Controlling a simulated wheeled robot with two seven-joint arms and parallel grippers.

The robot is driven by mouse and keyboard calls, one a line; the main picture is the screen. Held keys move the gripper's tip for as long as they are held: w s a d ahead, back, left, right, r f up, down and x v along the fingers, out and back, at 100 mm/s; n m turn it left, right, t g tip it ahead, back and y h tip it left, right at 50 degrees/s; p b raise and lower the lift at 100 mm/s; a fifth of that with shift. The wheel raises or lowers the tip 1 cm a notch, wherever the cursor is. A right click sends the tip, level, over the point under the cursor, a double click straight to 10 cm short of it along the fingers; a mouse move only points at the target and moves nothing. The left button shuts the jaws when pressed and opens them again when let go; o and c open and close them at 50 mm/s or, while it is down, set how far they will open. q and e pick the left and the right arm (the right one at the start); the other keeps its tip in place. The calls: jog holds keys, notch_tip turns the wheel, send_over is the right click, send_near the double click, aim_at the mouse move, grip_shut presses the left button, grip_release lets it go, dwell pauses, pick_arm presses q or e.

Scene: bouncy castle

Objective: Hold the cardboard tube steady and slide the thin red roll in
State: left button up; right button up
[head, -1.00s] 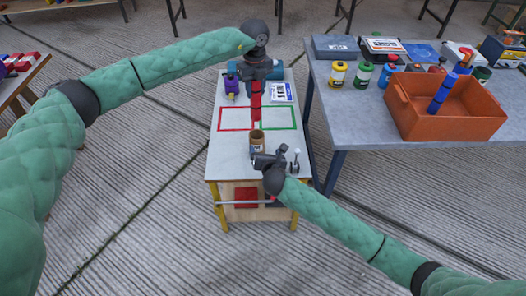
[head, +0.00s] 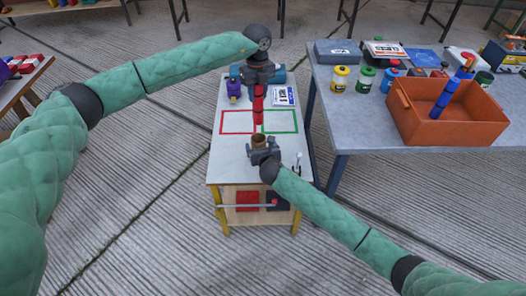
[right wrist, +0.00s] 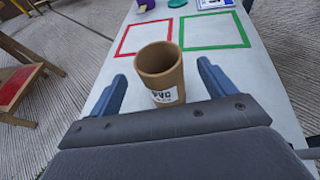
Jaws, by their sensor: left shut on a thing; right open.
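My left gripper (head: 258,84) is shut on the thin red roll (head: 258,106), which hangs upright above the white table. The roll's lower end shows just behind the cardboard tube in the head view, apart from it. The brown cardboard tube (head: 258,139) stands upright near the table's front, with its open top up. In the right wrist view the tube (right wrist: 160,75) has a white PVC label. My right gripper (head: 263,152) is open, its fingers on either side of the tube with gaps showing. The roll is not in the right wrist view.
Red (head: 237,122) and green (head: 280,121) outlines mark the white tabletop (head: 230,160). A purple item (head: 233,90) and a printed card (head: 284,96) lie farther back. A grey table (head: 350,130) to the right bears an orange bin (head: 450,122) and several jars.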

aim_at(257, 138)
jog(key=shift+x, duration=2.3)
jog(key=shift+c, duration=0.2)
jog(key=c, duration=1.4)
